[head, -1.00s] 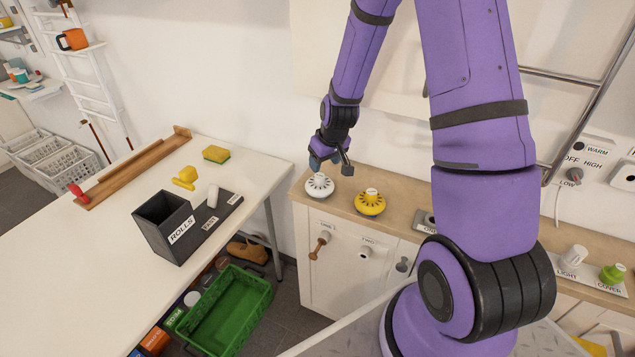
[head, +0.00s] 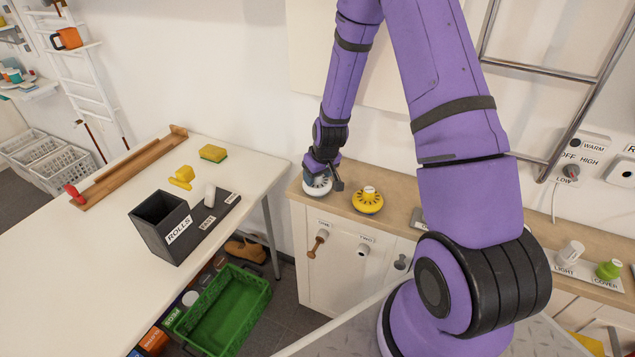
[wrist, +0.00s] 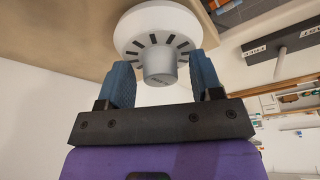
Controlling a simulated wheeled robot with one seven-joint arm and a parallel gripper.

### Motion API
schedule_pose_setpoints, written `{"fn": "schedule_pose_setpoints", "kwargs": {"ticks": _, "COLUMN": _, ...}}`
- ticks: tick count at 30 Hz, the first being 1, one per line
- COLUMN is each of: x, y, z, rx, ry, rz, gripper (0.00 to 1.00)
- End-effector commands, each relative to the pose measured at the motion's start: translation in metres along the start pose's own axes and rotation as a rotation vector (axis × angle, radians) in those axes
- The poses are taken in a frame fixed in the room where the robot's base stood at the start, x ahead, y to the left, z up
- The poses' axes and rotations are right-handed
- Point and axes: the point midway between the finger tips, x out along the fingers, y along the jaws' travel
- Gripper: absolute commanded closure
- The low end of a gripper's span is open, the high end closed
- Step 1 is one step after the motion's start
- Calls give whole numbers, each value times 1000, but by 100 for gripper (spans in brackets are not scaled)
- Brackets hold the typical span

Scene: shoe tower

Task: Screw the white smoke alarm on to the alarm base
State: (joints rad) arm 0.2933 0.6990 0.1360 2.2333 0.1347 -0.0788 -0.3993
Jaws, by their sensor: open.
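The white smoke alarm (head: 318,192) sits at the left end of the wooden counter, partly hidden by my gripper (head: 323,180). In the wrist view the alarm (wrist: 150,20) is a round white disc with dark slots and a grey central knob (wrist: 159,66). My gripper (wrist: 162,77) is open, with its blue fingers on either side of the knob. A gap shows on both sides, so it holds nothing. I cannot surely make out the alarm base; a white round fitting (head: 618,174) on the wall at the far right may be it.
The wooden counter (head: 400,192) runs along the wall. A white table (head: 90,250) at left holds a dark box (head: 160,228). A metal rail (head: 540,70) is on the wall.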

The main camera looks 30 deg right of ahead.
Motion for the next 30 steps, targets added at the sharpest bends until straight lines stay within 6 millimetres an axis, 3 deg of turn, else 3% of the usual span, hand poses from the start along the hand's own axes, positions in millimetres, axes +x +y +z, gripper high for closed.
{"fn": "schedule_pose_setpoints", "kwargs": {"ticks": 2, "x": 1, "y": 0, "z": 1, "rx": 0, "ry": -2, "rz": -1, "gripper": 45}}
{"fn": "schedule_pose_setpoints", "kwargs": {"ticks": 6, "x": 1, "y": 0, "z": 1, "rx": 0, "ry": -3, "rz": -1, "gripper": 77}}
{"fn": "schedule_pose_setpoints", "kwargs": {"ticks": 9, "x": 1, "y": 0, "z": 2, "rx": 0, "ry": -4, "rz": -1, "gripper": 94}}
{"fn": "schedule_pose_setpoints", "kwargs": {"ticks": 30, "x": -5, "y": 0, "z": -1, "rx": 0, "ry": -3, "rz": -1, "gripper": 94}}
